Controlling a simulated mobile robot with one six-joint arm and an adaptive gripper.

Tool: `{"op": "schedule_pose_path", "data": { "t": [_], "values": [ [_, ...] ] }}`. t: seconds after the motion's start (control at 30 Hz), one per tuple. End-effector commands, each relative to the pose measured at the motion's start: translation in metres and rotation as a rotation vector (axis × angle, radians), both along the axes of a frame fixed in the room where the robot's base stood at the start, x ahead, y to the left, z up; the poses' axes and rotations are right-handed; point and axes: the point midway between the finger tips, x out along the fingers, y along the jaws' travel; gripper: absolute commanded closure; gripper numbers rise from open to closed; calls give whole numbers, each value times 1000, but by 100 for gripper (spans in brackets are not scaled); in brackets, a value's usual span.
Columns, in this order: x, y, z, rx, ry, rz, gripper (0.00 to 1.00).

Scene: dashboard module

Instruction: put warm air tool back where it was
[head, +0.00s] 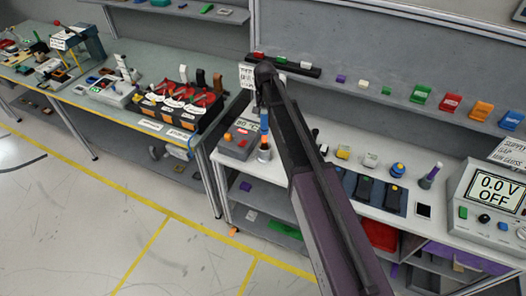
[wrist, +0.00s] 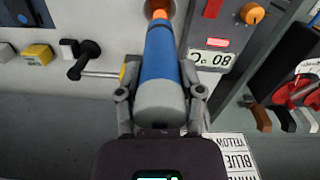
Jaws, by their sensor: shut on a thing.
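The warm air tool (wrist: 160,62) has a blue body and a grey rear end. My gripper (wrist: 160,88) is shut on it, with one finger on each side. In the head view the tool (head: 264,122) points down at a small grey holder (head: 264,156) on the bench, with orange at its lower end. In the wrist view the tool's far end meets the round orange opening of the holder (wrist: 157,5). I cannot tell how far the tip is inside. The grey station (head: 235,143) stands just left of the holder; its display (wrist: 211,59) reads 80 °C.
A black screwdriver-like tool (wrist: 88,55) and a yellow block (wrist: 38,54) lie beside the holder. Black trays with red-handled tools (head: 185,103) stand on the left bench. A power supply (head: 489,200) stands far right. A shelf (head: 430,112) runs behind the bench.

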Motion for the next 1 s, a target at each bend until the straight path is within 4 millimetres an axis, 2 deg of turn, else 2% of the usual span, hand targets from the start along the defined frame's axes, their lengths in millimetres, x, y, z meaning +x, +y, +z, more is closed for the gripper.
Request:
{"op": "schedule_pose_path", "data": {
  "t": [0.17,0.7,1.0],
  "values": [
    [0,0,-10,0,0,0,99],
    [0,1,-58,0,0,1,99],
    [0,2,-62,0,0,2,99]
  ]
}}
